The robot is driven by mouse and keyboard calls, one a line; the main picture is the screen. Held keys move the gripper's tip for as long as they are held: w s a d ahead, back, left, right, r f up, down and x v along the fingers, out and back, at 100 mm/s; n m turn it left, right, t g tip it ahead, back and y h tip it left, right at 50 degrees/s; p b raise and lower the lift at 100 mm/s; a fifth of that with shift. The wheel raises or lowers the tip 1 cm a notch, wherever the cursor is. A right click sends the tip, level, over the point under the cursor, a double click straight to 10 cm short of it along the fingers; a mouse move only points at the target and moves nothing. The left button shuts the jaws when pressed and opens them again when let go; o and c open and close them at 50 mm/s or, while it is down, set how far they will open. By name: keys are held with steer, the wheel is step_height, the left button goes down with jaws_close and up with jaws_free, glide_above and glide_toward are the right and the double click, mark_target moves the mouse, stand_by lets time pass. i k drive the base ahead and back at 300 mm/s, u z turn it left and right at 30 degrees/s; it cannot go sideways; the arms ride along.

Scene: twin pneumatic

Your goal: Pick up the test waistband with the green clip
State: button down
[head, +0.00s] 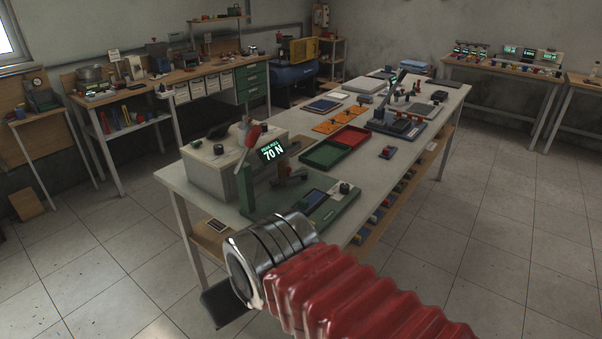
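I cannot make out a test waistband or its green clip in the head view; small things on the tables are too far off to tell apart. My red ribbed arm with its metal collar reaches in from the bottom right.
On the long table stand a green tester with a "70 N" display (271,150), a green tray (326,155), a red tray (351,136) and orange plates (326,127). Several small coloured items fill its lower shelf. Benches line the walls. The tiled floor (480,235) is clear at right.

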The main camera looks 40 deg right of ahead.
mark_target(305, 204)
steer(key=z, duration=1)
